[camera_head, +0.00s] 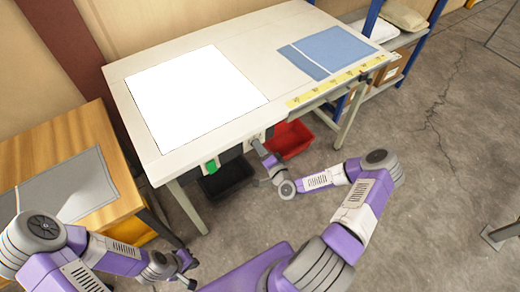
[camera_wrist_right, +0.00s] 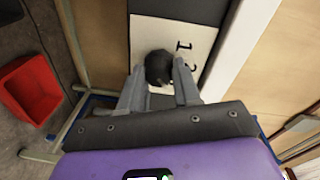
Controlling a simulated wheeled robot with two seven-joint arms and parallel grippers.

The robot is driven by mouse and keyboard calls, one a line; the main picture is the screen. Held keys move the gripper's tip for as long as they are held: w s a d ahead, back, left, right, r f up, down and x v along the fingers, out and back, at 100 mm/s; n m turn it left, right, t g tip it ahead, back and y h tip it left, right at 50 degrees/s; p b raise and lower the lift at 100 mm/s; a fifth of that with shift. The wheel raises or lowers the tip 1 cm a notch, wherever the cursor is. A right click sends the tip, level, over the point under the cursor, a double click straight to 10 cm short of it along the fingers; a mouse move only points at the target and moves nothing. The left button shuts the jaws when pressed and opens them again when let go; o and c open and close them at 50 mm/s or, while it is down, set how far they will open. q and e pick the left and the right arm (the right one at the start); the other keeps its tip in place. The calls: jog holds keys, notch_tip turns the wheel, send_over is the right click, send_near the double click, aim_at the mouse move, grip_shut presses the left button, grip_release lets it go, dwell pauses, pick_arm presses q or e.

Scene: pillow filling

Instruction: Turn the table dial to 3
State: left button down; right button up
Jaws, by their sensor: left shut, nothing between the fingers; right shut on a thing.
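The table dial is a dark round knob (camera_wrist_right: 158,66) on a pale plate (camera_wrist_right: 146,32) at the table's front edge. In the right wrist view the plate shows a "1" and part of another numeral; the rest is covered. My right gripper (camera_wrist_right: 158,82) is shut on the knob, one finger on each side. In the head view my right gripper (camera_head: 262,150) reaches the front edge, hiding much of the dial. I cannot read the setting. My left gripper (camera_head: 190,268) is shut and empty, low in front of the table and apart from it.
The white table (camera_head: 190,125) carries a bright white panel (camera_head: 190,95), a blue mat (camera_head: 335,50) and a yellow strip (camera_head: 335,83). A green switch (camera_head: 211,165) sits left of the dial. Red (camera_head: 290,138) and black (camera_head: 226,177) bins are below. A wooden table (camera_head: 75,140) stands at left.

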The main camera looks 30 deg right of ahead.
jog(key=shift+m, duration=0.5)
jog(key=o, duration=1)
jog(key=shift+o, duration=0.2)
jog(key=shift+s, duration=0.1)
jog(key=s+p, duration=0.1)
jog(key=s, duration=0.6)
jog(key=shift+s+r, duration=0.15)
jog(key=shift+r, duration=0.1)
jog(key=shift+d, duration=0.1)
